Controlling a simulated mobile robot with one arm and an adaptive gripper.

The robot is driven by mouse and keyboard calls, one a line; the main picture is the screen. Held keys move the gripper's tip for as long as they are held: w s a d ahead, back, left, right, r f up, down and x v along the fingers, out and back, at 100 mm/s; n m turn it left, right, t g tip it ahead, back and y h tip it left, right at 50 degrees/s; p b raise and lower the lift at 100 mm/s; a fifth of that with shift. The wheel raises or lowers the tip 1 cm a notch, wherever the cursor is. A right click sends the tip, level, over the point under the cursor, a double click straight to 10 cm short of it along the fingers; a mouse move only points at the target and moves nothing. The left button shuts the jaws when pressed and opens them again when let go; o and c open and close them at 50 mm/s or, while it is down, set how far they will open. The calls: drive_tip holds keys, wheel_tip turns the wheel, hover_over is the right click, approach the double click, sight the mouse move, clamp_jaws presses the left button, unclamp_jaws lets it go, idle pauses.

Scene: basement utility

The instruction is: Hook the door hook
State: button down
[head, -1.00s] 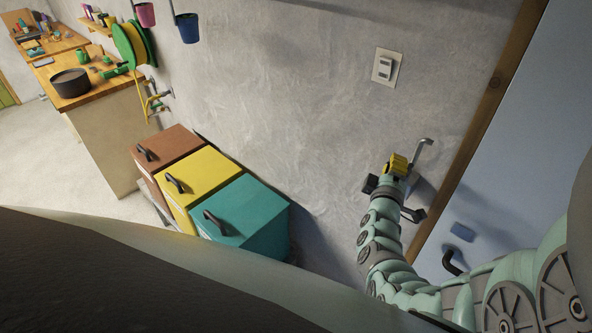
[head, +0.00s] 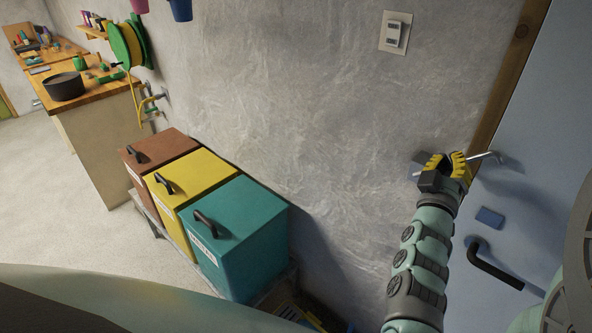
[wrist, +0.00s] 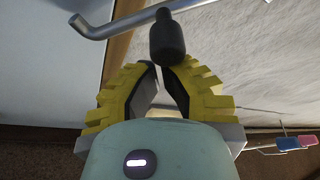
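The door hook (head: 486,158) is a bent grey metal rod beside my gripper (head: 447,158), its free end reaching right over the blue door (head: 545,130). In the wrist view the rod (wrist: 122,25) crosses the top, with its bent end (wrist: 82,27) over the pale door side. A black knob (wrist: 168,40) on it overlaps my right fingertip. My gripper (wrist: 159,68) has yellow ribbed fingers whose tips nearly meet, with only a thin gap. The knob looks wider than this gap and seems to lie against the tips, not between them. I cannot make out a catch for the hook.
The door carries a black handle (head: 494,266) and a small blue plate (head: 490,218) below the hook. A wooden frame (head: 509,75) edges it. A light switch (head: 395,33) is on the wall. Brown, yellow and teal bins (head: 233,232) stand left along the wall.

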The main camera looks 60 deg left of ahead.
drive_tip(key=d+f+m+t+h+b, duration=0.1)
drive_tip(key=d+f+m+h+b, duration=0.1)
drive_tip(key=m+b, duration=0.4)
drive_tip(key=w+d+f+m+t+h+b, duration=0.1)
drive_tip(key=d+f+m+h+b, duration=0.2)
drive_tip(key=f+m+b, duration=0.3)
drive_tip(key=shift+w+d+m+t+h+b, duration=0.15)
drive_tip(key=shift+m+t+h+b, duration=0.25)
drive_tip(key=shift+m+h, duration=0.1)
drive_tip(key=shift+f, duration=0.2)
